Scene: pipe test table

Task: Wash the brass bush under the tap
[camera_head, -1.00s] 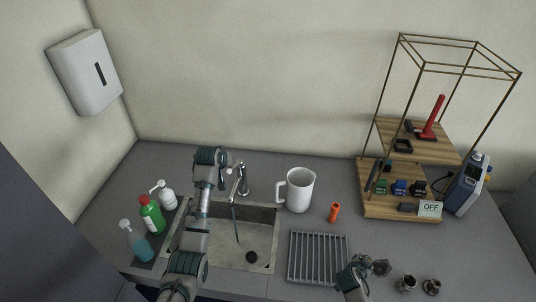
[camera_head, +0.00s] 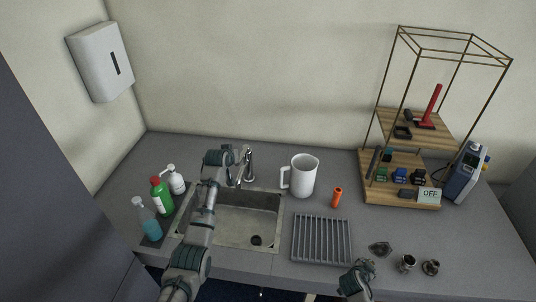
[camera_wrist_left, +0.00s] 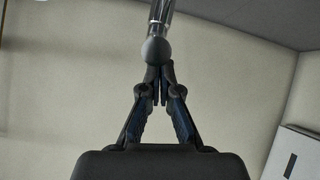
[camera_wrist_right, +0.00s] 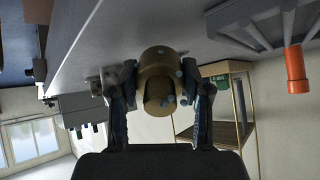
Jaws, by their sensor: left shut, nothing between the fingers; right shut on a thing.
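The brass bush (camera_wrist_right: 158,78) is held between the fingers of my right gripper (camera_wrist_right: 160,92) in the right wrist view, with several small bluish drops on it. In the head view my right gripper (camera_head: 364,268) is at the front, right of the sink, and the bush cannot be made out there. The tap (camera_head: 249,165) stands behind the sink (camera_head: 245,226); no water stream shows. My left gripper (camera_head: 236,160) is shut and empty at the tap.
A grey drying rack (camera_head: 321,240) lies right of the sink. A white jug (camera_head: 303,177) and orange cylinder (camera_head: 337,197) stand behind it. Metal fittings (camera_head: 407,262) sit right of my right gripper. Bottles (camera_head: 160,195) stand left; a wooden shelf (camera_head: 402,198) stands right.

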